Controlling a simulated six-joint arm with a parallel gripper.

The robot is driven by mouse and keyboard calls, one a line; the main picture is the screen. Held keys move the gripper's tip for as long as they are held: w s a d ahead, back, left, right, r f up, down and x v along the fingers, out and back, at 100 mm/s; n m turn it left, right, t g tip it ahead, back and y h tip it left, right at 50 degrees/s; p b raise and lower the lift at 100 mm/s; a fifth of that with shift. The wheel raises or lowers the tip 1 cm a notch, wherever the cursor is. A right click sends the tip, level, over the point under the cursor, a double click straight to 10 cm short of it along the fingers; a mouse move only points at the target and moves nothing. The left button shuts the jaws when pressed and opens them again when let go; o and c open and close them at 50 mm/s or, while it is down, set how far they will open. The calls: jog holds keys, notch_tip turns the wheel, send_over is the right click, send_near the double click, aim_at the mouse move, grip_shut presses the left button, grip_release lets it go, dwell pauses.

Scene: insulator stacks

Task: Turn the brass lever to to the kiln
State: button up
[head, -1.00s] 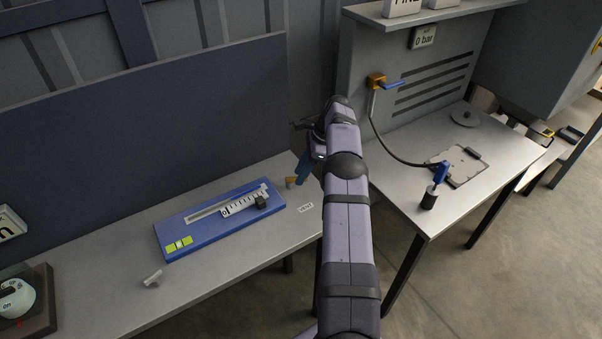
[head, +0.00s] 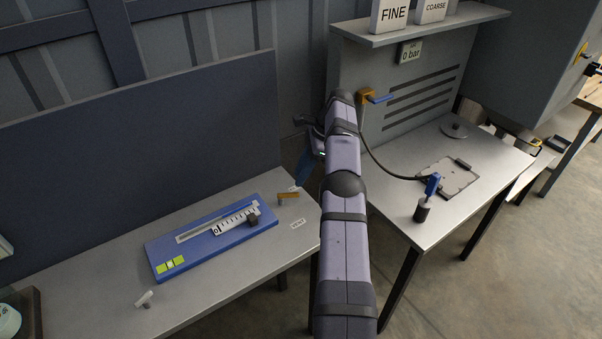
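The brass lever (head: 288,195) is a short orange-brown bar on a small post near the right end of the left bench. Its arm points to the right in the picture. A small white label (head: 298,224) lies in front of it, its print too small to read surely. Another label (head: 294,188) lies just behind it, partly hidden. My gripper (head: 302,174), with blue fingers pointing down, is just behind and right of the lever, seemingly apart from it. My arm hides part of the gripper, and I cannot tell whether its fingers are open.
A blue board (head: 165,242) with a scale and a dark slider lies left of the lever. A small grey piece (head: 145,299) lies near the front. On the right bench (head: 400,216) are a blue-handled tool (head: 432,185), a hose and a wall valve (head: 372,96) below a "0 bar" display.

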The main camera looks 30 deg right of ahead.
jog(key=w+a+r+n+p, duration=0.1)
jog(key=w+a+r+n, duration=0.2)
jog(key=a, duration=0.5)
jog(key=m+g+h, duration=0.2)
jog(key=m+h, duration=0.1)
jog(key=h, duration=0.1)
send_over(289, 193)
notch_tip(289, 193, down, 3)
jog(key=shift+s+d+r+p, duration=0.1)
jog(key=shift+d+r+p, duration=0.1)
jog(key=shift+p, duration=0.1)
jog(key=shift+a, duration=0.2)
jog(key=shift+f+p, duration=1.2)
jog(key=shift+f, duration=2.45)
grip_shut()
